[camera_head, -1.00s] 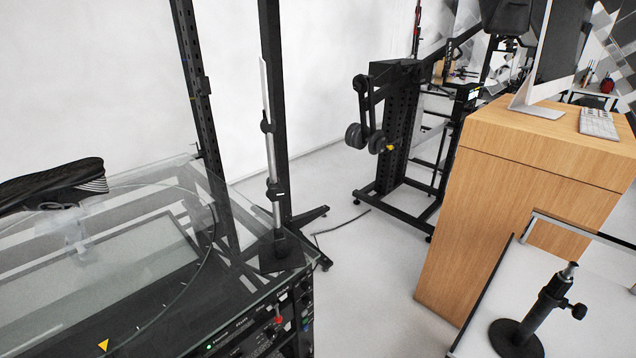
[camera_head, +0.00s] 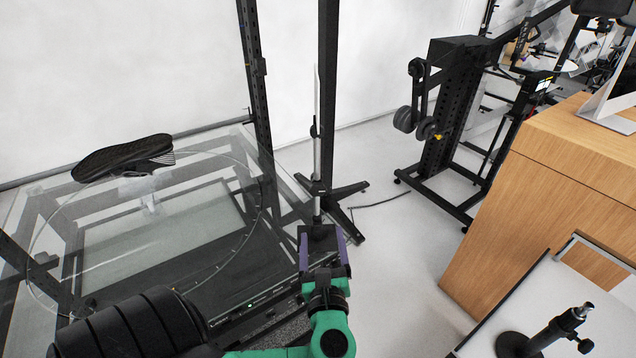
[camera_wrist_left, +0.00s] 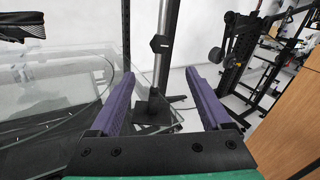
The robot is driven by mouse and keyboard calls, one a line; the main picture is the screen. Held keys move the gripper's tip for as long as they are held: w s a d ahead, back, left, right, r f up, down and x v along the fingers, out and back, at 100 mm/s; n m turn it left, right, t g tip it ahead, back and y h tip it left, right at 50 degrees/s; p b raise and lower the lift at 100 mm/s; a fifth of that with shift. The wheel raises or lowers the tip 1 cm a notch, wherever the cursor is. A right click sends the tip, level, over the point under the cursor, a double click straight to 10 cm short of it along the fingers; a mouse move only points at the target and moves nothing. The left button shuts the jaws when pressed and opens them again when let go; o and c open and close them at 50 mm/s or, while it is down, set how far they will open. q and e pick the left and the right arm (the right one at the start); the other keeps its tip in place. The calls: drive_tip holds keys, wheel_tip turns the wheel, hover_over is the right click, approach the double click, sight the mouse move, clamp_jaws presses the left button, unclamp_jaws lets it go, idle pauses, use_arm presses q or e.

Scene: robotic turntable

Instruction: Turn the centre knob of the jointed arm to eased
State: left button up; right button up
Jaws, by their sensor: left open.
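The jointed arm (camera_head: 317,178) stands upright at the near right corner of the glass-topped table, a slim silver rod on a dark base. A small dark centre knob (camera_head: 314,131) sits partway up it. In the left wrist view the knob (camera_wrist_left: 160,43) shows as a dark block on the post. Its setting is too small to read. My left gripper (camera_head: 322,237), with purple fingers, is open and empty. In the head view it lies low in front of the arm's base, below the knob. In the wrist view the post stands between and beyond the fingers. My right gripper is not in view.
A black shoe (camera_head: 122,157) rests on a support on the glass table (camera_head: 70,215). Dark upright posts (camera_head: 327,90) stand behind the jointed arm. A wooden desk (camera_head: 545,190) and a black clamp stand (camera_head: 550,335) are on the right. Open floor lies between table and desk.

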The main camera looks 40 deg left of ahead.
sight(318, 191)
use_arm(q)
drive_tip(key=p+x, duration=0.1)
drive_tip(key=x, duration=0.4)
drive_tip(key=p+x, duration=0.1)
drive_tip(key=x, duration=0.3)
drive_tip(key=p+x, duration=0.2)
drive_tip(key=x, duration=0.3)
drive_tip(key=shift+w+a+r, duration=0.2)
drive_tip(key=shift+r, duration=0.2)
clamp_jaws()
